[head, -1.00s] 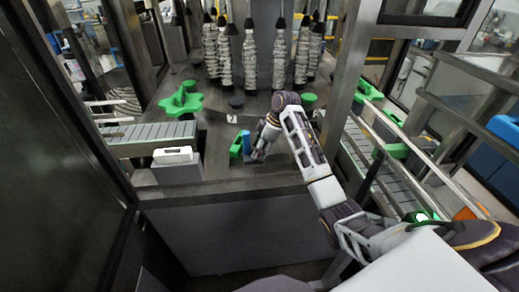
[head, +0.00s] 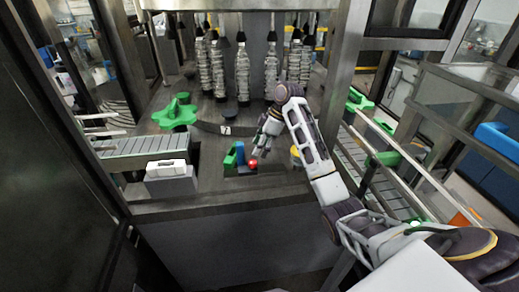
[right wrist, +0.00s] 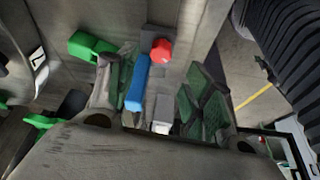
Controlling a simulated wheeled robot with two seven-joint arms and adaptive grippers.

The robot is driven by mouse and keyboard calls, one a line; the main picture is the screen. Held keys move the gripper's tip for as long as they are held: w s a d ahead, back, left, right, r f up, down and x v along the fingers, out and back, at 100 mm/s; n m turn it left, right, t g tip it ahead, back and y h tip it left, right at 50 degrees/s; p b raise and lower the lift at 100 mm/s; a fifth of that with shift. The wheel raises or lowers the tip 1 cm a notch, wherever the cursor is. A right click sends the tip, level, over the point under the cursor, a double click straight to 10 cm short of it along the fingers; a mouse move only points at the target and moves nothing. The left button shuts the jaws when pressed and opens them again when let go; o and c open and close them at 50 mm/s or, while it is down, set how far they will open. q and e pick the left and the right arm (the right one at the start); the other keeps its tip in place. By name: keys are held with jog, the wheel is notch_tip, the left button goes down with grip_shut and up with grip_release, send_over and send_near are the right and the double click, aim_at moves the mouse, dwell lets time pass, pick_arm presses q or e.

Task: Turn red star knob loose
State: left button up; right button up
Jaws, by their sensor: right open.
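The red star knob (head: 253,164) is a small red piece beside a blue block (head: 240,154) and a green part (head: 229,160) on the machine deck. In the right wrist view the red knob (right wrist: 161,50) sits near the top, just above and right of the blue block (right wrist: 137,84). My right gripper (head: 258,150) is open above and close to the knob, its fingers pointing down. In the wrist view its two fingers spread to either side of the blue block, with the knob beyond the gap. I see no contact with the knob. My left gripper is out of view.
A green star-shaped handle (head: 175,113) stands at the back left. A white box (head: 166,168) sits by the left conveyor (head: 145,147). A metal post (head: 345,75) rises behind the right arm.

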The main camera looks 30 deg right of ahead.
jog(key=w+r+n+t+h, duration=0.1)
jog(key=w+r+h, duration=0.1)
jog(key=r, duration=0.6)
jog(key=w+r+n+t+h, duration=0.1)
jog(key=w+r+h, duration=0.15)
jog(key=r, duration=0.55)
jog(key=s+a+f+m+g, duration=0.1)
jog(key=f+m+g, duration=0.1)
jog(key=f+m, duration=0.2)
jog(key=s+a+f+m+g, duration=0.1)
jog(key=a+f+m+g, duration=0.1)
jog(key=f+m, duration=0.3)
jog(key=shift+s+m, duration=0.35)
jog(key=shift+m, duration=1.35)
jog(key=shift+a+f+y, duration=0.1)
jog(key=shift+f+y, duration=0.1)
jog(key=shift+y, duration=0.05)
